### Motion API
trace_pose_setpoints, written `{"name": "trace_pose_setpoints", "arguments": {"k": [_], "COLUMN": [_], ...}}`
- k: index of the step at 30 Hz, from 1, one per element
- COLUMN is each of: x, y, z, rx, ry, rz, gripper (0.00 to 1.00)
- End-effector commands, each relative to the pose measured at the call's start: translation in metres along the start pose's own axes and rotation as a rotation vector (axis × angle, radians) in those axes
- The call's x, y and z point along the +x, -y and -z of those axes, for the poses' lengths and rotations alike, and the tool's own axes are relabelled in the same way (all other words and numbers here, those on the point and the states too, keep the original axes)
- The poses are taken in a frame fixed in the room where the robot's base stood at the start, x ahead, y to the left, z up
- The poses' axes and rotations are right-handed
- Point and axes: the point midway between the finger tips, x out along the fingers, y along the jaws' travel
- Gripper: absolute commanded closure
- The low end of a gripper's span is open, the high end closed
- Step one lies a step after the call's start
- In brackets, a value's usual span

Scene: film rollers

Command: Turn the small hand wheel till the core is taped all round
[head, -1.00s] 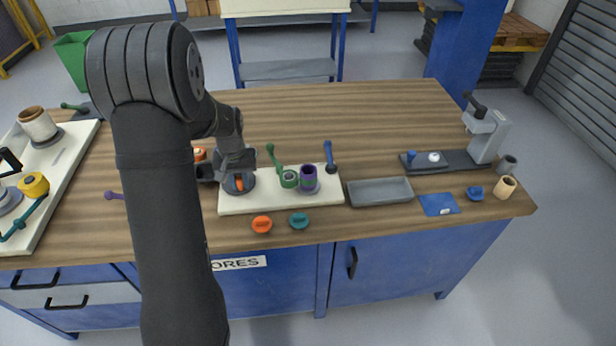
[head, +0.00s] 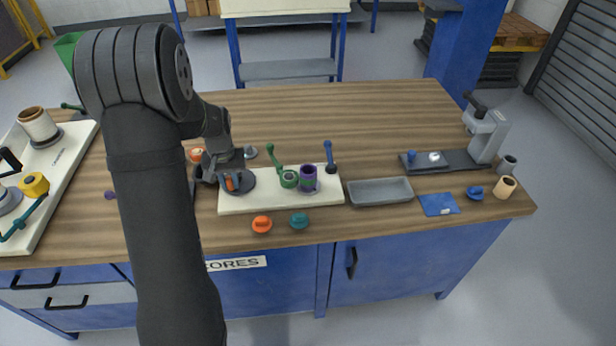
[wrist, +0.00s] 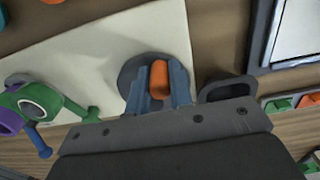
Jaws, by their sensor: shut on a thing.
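The small hand wheel is a dark grey disc (head: 244,184) at the left end of a cream board (head: 270,203). It also shows in the wrist view (wrist: 130,72). Its orange knob (wrist: 159,80) stands between the fingers of my gripper (wrist: 158,84), which is shut on it. In the head view my gripper (head: 228,180) is over the wheel's left side. A purple core (head: 308,171) with green at its lower part stands at the board's right. Beside it is a green roll (head: 289,179). How far tape goes round the core cannot be told.
A green lever (head: 272,158) and a blue lever (head: 329,157) stand near the board's back. Orange (head: 262,224) and teal (head: 299,220) knobs lie in front. A grey tray (head: 380,191) is to the right.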

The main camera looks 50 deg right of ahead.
Motion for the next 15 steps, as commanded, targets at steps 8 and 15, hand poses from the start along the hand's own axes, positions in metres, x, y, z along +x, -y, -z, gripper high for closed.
{"name": "trace_pose_setpoints", "arguments": {"k": [8, 15], "x": [-0.0015, -0.0014], "y": [-0.0003, 0.0068], "z": [0.0018, 0.008], "rx": [0.0, 0.0], "ry": [-0.005, -0.006], "rz": [0.0, 0.0], "gripper": [0.91, 0.91]}}
